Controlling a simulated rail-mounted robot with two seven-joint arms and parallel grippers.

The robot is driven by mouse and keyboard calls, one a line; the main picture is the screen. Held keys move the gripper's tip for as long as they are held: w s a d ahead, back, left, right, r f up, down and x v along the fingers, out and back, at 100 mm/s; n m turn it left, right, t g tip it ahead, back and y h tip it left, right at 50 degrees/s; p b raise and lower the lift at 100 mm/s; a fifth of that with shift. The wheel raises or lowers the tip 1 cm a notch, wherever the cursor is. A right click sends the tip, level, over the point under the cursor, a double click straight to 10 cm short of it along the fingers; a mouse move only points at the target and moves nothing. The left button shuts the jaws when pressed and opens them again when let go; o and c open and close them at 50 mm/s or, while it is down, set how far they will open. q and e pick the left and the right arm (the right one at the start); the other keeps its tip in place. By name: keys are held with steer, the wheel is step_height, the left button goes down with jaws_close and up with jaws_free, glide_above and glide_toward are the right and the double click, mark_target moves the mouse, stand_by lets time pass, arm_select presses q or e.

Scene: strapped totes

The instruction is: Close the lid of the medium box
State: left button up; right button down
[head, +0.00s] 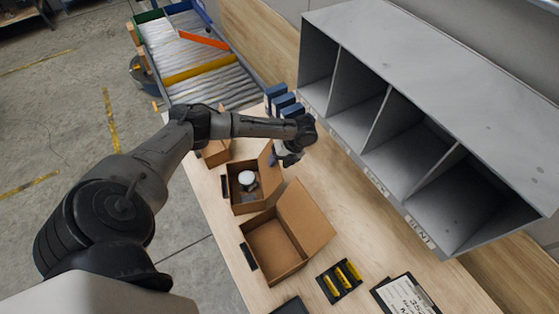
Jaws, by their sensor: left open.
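Three brown cardboard boxes stand in a row on the wooden table. The middle one, which I take as the medium box (247,208), is open and holds a round white item (247,178) and something dark. Its raised lid (267,176) stands up on the right side. My left gripper (289,160) is open, pointing down beside the upper part of this lid. I cannot tell whether it touches the lid. My left arm reaches across the far box and hides part of it. My right gripper is not in view.
The larger nearest box (272,250) is empty with its lid (306,218) raised. The far box (215,153) is partly hidden. A grey compartment shelf (440,70) stands right, blue items (277,98) behind my arm. A black tray with yellow items (340,280) and a clipboard (405,296) lie nearer.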

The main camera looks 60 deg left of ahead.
arm_select(q)
jaws_close()
stand_by(0.3)
steer(key=shift+r, duration=0.1)
